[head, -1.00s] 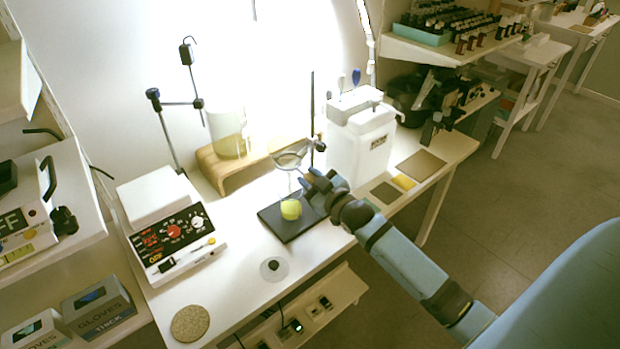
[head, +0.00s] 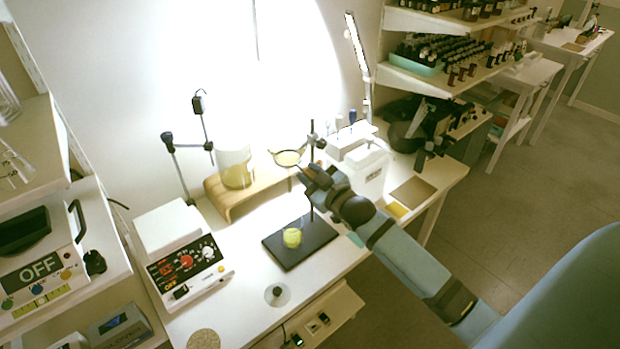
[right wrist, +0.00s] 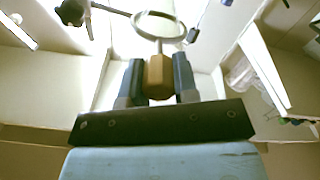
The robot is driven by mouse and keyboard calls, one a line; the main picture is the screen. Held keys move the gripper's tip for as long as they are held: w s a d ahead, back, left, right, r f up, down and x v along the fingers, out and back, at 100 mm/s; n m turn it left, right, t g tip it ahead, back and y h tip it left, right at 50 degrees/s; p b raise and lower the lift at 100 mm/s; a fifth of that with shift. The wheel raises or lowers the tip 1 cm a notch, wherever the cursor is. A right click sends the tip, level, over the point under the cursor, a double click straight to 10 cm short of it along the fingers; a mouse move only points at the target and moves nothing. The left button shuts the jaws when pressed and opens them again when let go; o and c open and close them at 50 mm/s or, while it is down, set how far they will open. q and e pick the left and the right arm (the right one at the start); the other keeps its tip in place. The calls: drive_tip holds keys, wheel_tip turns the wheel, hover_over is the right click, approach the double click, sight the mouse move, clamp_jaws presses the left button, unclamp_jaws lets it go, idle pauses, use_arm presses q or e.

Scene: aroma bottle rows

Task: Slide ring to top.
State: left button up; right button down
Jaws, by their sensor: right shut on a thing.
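The ring (head: 287,158) is a thin round hoop on a dark upright rod (head: 310,208), high above the black stand base (head: 300,242), near the rod's top. My right gripper (head: 314,174) is at the rod beside the ring. In the right wrist view, the ring (right wrist: 158,27) shows just beyond my right fingers (right wrist: 158,82), which are shut on a brown block (right wrist: 157,72) in line with the ring. My left gripper is not in view.
A white device with red display (head: 187,262) stands left of the stand. A wooden riser (head: 222,199) with a beaker (head: 235,168) is behind it. A white container (head: 372,172) stands close right of the rod.

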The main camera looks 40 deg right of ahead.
drive_tip(key=shift+r+p, duration=0.3)
drive_tip(key=shift+r, duration=0.65)
drive_tip(key=c, duration=0.9)
unclamp_jaws()
drive_tip(key=shift+r, duration=0.1)
drive_tip(key=shift+s+f, duration=0.1)
drive_tip(key=shift+f, duration=0.15)
drive_tip(key=shift+s, duration=0.35)
drive_tip(key=shift+s+d+r+b, duration=0.15)
drive_tip(key=shift+s+b, duration=0.35)
drive_tip(key=shift+s, duration=1.65)
drive_tip(key=shift+s+d+f+b, duration=0.15)
drive_tip(key=shift+s+b, duration=0.35)
drive_tip(key=shift+s, duration=1.65)
drive_tip(key=shift+s+d+r+b, duration=0.1)
drive_tip(key=shift+s+d+b, duration=0.3)
drive_tip(key=shift+s, duration=1.75)
drive_tip(key=shift+a, duration=0.15)
